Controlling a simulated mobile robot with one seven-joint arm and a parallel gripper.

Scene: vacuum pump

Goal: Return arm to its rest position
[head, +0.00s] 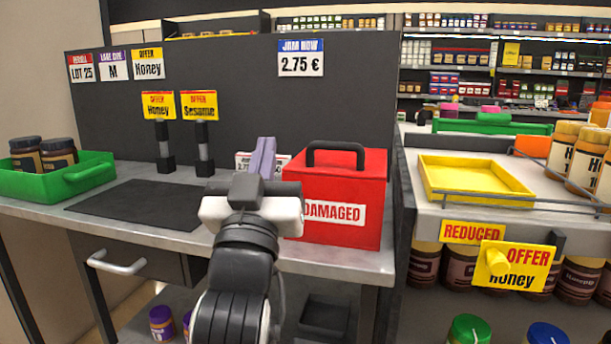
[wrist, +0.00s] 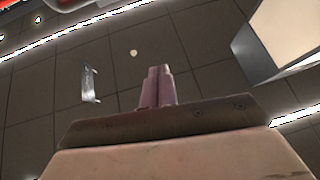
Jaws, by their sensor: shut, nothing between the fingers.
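My gripper (head: 263,158) shows in the head view over the counter, just left of the red box marked DAMAGED. Its two purple-grey fingers point up and are closed together with nothing between them. In the wrist view the fingers (wrist: 158,86) are also pressed together, in front of a dark floor or ceiling surface with bright strips. My arm rises from the bottom middle of the head view. The tips cover part of a price card behind them.
The red box (head: 372,200) stands close right of my gripper. A green tray (head: 90,175) with two dark jars is at left, beside a dark mat (head: 140,204). Sign posts stand behind the mat. A yellow tray (head: 480,182) and honey jars (head: 590,155) are at right.

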